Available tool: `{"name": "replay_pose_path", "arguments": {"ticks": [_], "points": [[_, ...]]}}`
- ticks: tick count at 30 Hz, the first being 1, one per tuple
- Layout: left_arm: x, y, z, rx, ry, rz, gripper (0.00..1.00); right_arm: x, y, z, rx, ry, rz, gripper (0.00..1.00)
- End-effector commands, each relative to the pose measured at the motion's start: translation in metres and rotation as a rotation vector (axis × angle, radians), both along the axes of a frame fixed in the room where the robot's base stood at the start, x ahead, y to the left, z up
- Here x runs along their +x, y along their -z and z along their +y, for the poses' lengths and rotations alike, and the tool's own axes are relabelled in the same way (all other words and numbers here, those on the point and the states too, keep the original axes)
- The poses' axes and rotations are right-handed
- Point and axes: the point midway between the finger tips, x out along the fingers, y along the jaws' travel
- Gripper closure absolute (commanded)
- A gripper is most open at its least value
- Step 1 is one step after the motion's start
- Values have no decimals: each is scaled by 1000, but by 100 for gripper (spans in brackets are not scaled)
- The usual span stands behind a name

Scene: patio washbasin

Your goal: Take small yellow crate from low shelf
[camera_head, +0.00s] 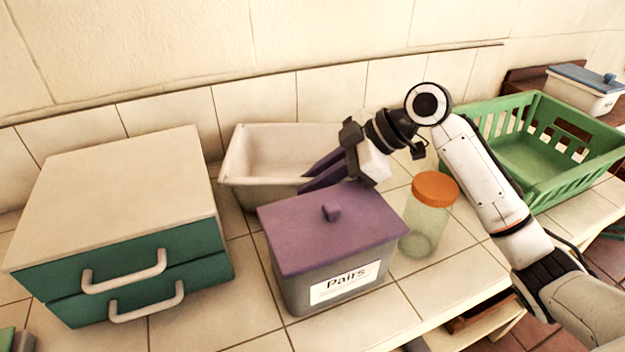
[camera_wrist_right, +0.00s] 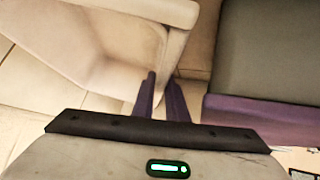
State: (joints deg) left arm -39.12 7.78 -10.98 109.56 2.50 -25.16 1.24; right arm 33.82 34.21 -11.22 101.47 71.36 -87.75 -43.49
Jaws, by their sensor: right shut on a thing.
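No yellow crate shows in either view. My right gripper (camera_head: 306,177) reaches in from the right over the tiled counter, behind the purple-lidded box. Its purple fingers are shut on the near right rim of a cream open tub (camera_head: 245,180). In the right wrist view, the fingers (camera_wrist_right: 160,92) are close together at the corner of the tub (camera_wrist_right: 165,15), with its wall between them. The tub looks empty and stands on the counter against the tiled wall. My left gripper is in neither view.
A purple-lidded box labelled "Pairs" (camera_head: 345,230) stands just in front of the tub. A jar with an orange lid (camera_head: 436,190) is to its right. A drawer unit (camera_head: 120,190) stands left, and a green basket (camera_head: 535,165) right. Part of a lower shelf (camera_head: 475,312) shows under the counter.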

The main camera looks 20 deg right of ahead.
Motion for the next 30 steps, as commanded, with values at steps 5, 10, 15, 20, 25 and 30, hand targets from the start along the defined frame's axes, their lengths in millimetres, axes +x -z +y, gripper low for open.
{"name": "replay_pose_path", "arguments": {"ticks": [5, 10, 15, 20, 25, 30], "points": [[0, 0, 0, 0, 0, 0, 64, 0, 1, 0, 0, 0, -2, 100], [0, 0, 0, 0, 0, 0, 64, 0, 1, 0, -1, -1, 1, 80], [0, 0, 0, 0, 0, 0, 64, 0, 0, 0, -1, -1, 1, 80], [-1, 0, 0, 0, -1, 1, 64, -4, -9, -8, -3, 1, -1, 80], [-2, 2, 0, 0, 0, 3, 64, -16, -33, -29, -4, 2, -3, 80], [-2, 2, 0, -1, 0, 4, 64, -29, -58, -51, -3, 3, -2, 80]]}}
